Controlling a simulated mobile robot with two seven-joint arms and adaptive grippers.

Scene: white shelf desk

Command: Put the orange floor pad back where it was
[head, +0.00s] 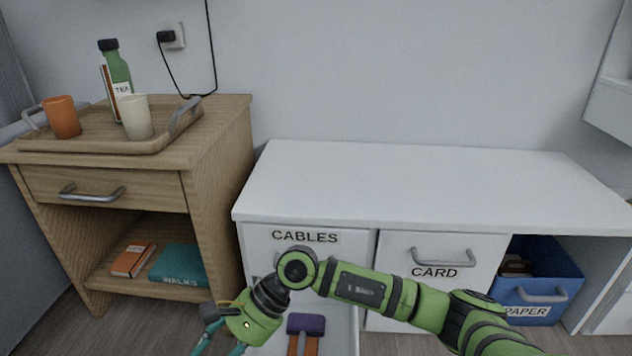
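No orange floor pad can be made out for certain. A purple object (305,323) with orange-brown strips (302,345) below it shows at the bottom edge, in front of the CABLES front (305,238); I cannot tell what it is. My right arm reaches in from the lower right across the CABLES and CARD fronts. My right gripper (219,345) points down and left at the bottom edge, left of the purple object. Its teal fingers are apart at the base, but their tips are cut off by the frame. My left gripper is out of view.
A wooden nightstand (215,160) stands left, with a tray (90,147) holding an orange cup (62,117), a cream cup (137,120) and a green TEA bottle (119,72). Books lie on its shelf. The white desk top (420,185) is bare. A blue PAPER bin (545,290) is right.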

